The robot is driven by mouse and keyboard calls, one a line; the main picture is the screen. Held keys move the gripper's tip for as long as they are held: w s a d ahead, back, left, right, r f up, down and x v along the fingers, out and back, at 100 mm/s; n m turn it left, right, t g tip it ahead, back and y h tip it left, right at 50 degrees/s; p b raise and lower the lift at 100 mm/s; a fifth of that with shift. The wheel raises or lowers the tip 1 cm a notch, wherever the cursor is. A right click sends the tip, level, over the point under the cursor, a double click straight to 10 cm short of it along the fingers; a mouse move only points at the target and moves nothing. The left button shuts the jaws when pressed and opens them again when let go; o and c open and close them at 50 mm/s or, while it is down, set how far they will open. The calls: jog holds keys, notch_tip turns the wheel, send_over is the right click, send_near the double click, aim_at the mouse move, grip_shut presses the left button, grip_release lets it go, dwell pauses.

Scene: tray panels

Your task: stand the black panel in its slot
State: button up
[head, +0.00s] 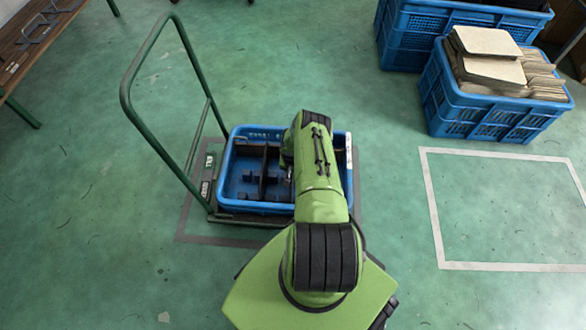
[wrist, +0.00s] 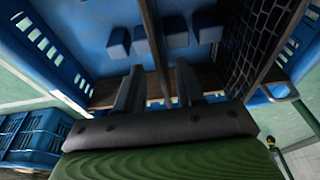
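The blue tray (head: 226,165) sits on a green-handled cart, and its wall also shows in the wrist view (wrist: 45,60). My gripper (wrist: 158,68) is inside or just over the tray, its two dark fingers apart. A thin dark panel (wrist: 154,35), seen nearly edge-on, runs between the fingers with gaps beside it. A second panel with a black grid face (wrist: 262,40) stands to the right. I cannot tell which one is the black panel. Small blue slot blocks (wrist: 118,42) line the tray floor.
The cart's green handle (head: 150,55) rises at the left of the tray. A blue crate with stacked boards (head: 480,115) stands at the upper right. A wooden bench (head: 35,40) is at the upper left. The floor between is mostly clear.

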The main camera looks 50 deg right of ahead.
jog(key=p+v, duration=0.7)
jog(key=v, duration=0.8)
jog(key=shift+r, duration=0.35)
